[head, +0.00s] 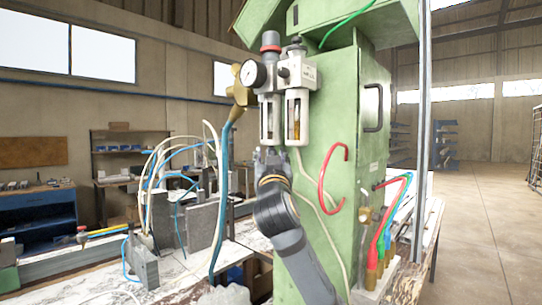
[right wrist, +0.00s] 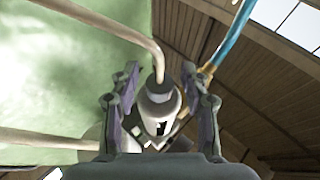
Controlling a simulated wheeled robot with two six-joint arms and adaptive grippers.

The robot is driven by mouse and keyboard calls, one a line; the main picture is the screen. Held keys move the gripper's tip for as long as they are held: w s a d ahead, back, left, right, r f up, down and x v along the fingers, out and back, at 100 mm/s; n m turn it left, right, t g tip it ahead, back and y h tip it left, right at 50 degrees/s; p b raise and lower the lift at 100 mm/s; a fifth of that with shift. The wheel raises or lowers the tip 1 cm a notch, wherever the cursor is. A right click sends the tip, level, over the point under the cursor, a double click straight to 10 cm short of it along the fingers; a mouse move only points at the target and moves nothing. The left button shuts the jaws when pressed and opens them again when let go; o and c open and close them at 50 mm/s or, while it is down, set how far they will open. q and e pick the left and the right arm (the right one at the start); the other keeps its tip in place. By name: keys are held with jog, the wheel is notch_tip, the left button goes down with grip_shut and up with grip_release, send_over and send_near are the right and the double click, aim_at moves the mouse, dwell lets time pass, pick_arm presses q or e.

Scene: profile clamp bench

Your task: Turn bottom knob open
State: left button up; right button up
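A filter unit hangs on the green cabinet (head: 338,110), with two white bowls, a left one (head: 267,120) and a right one (head: 297,115). My right gripper (head: 268,152) points up from below, just under the left bowl, and hides that bowl's bottom end in the head view. In the right wrist view, the dark grey bottom knob (right wrist: 160,84) sits between the fingers of my right gripper (right wrist: 167,76). The fingers are apart, with a visible gap on each side of the knob. My left gripper is in neither view.
A pressure gauge (head: 253,74) and a brass valve (head: 240,93) with a blue hose (head: 222,190) are left of the bowls. A red hose (head: 323,185) and pale tubes hang to the right. A bench with clamps (head: 204,225) stands at left.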

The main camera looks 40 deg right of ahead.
grip_shut()
